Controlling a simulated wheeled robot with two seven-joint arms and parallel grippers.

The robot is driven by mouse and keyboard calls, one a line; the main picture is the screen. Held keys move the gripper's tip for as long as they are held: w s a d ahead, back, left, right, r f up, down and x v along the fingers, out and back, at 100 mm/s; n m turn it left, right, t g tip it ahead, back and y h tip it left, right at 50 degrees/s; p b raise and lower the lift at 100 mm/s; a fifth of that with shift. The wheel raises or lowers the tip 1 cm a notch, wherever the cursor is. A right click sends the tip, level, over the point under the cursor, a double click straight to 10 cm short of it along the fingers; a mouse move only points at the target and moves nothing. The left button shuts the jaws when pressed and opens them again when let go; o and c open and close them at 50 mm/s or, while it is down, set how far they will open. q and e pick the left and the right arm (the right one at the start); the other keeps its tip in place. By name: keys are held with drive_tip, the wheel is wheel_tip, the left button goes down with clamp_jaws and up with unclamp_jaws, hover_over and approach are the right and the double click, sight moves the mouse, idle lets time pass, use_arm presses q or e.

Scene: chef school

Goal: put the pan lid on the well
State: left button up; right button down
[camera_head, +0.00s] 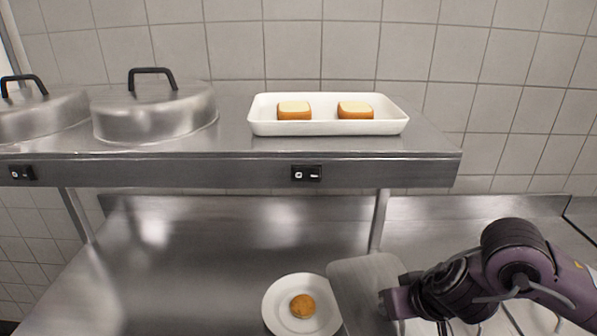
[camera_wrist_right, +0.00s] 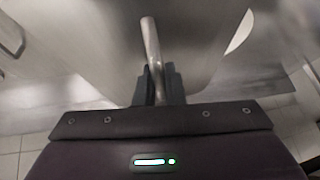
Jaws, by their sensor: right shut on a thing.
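The pan lid (camera_head: 358,285) is a flat grey metal sheet with rounded corners, held tilted above the lower counter, just right of the white plate. My right gripper (camera_head: 392,300) comes in from the right and meets the lid's side. In the right wrist view, my right gripper (camera_wrist_right: 160,85) is shut on the lid's metal bar handle (camera_wrist_right: 150,42), with the lid's broad grey face (camera_wrist_right: 100,45) behind it. I cannot make out the well in either view. My left gripper is not in view.
A white plate (camera_head: 272,307) with a round browned piece of food (camera_head: 302,306) lies on the lower steel counter (camera_head: 190,270). The shelf (camera_head: 230,170) above carries two domed lids (camera_head: 155,115) (camera_head: 40,115) and a white tray (camera_head: 330,128) with two bread pieces (camera_head: 294,111). The counter's left is clear.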

drive_tip(key=shift+w+d+f+m+h, duration=0.1)
drive_tip(key=shift+w+d+m+h, duration=0.05)
drive_tip(key=shift+d+m, duration=0.25)
drive_tip(key=shift+w+d+f+m+h, duration=0.15)
drive_tip(key=shift+d+m, duration=0.15)
drive_tip(key=shift+d, duration=0.2)
drive_tip(key=shift+r, duration=0.1)
